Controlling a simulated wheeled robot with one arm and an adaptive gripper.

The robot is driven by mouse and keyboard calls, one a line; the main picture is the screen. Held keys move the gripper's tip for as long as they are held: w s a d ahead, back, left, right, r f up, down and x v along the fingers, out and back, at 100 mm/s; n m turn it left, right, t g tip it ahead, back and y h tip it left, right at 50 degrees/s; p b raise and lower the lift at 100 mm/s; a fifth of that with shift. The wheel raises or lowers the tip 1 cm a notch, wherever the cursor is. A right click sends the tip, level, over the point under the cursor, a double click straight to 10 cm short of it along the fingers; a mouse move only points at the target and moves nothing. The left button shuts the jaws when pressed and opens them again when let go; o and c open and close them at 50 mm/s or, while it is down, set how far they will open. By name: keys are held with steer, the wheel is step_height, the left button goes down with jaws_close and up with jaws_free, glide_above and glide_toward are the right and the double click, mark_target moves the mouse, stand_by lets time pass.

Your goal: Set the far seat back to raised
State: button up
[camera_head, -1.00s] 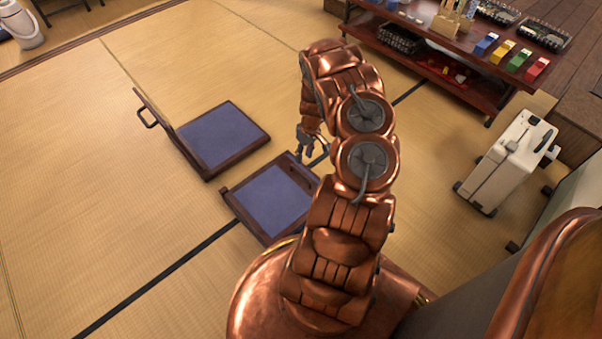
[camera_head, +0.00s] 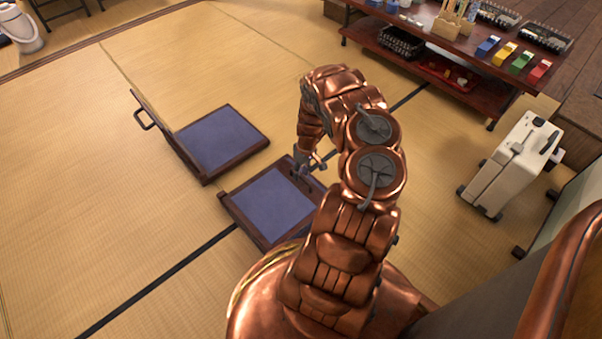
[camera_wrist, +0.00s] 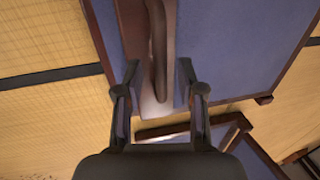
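Two low floor seats with dark wood frames and blue pads are on the tatami. The farther seat (camera_head: 222,138) has its back (camera_head: 152,117) standing up and leaning outward, with a handle (camera_head: 146,120) on its outer side. The nearer seat (camera_head: 268,205) looks flat, as if its back is folded down, with a dark handle (camera_head: 303,184) near its far right edge. My gripper (camera_head: 299,170) is over that edge. In the wrist view my gripper (camera_wrist: 160,75) is open, with the wooden handle (camera_wrist: 160,45) between its fingers; I cannot tell whether they touch it.
A low red-brown table (camera_head: 497,77) with colored boxes stands at the upper right, with a dark basket (camera_head: 402,42) beneath. A white suitcase (camera_head: 512,165) stands at the right. The tatami at left is clear.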

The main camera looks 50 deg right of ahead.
steer(key=shift+c, duration=0.3)
jaws_close()
steer(key=shift+r, duration=0.15)
